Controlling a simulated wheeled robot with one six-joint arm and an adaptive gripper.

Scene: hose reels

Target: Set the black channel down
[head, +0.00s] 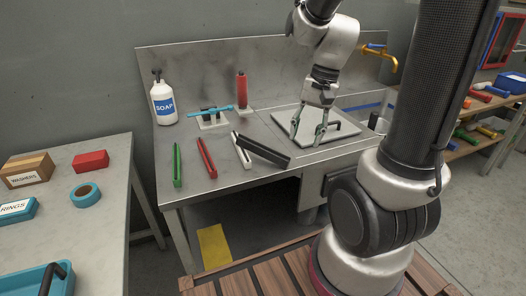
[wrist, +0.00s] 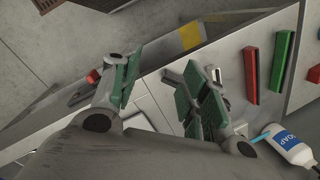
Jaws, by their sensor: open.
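The black channel (head: 264,150) lies slantwise on the steel bench, its left end at or against the white channel (head: 241,151); I cannot tell if it rests partly on it. My gripper (head: 308,138) is open, fingers down, over the pale board (head: 338,139) to the right of the black channel and apart from it. In the wrist view my gripper (wrist: 160,90) shows its two green-padded fingers spread with nothing held between them. The finger on the right there hides part of the bench and the channels.
A soap bottle (head: 163,101), a blue tool on a stand (head: 212,119) and a red cylinder (head: 242,91) are along the bench's back. A side table (head: 110,166) with boxes is at left.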

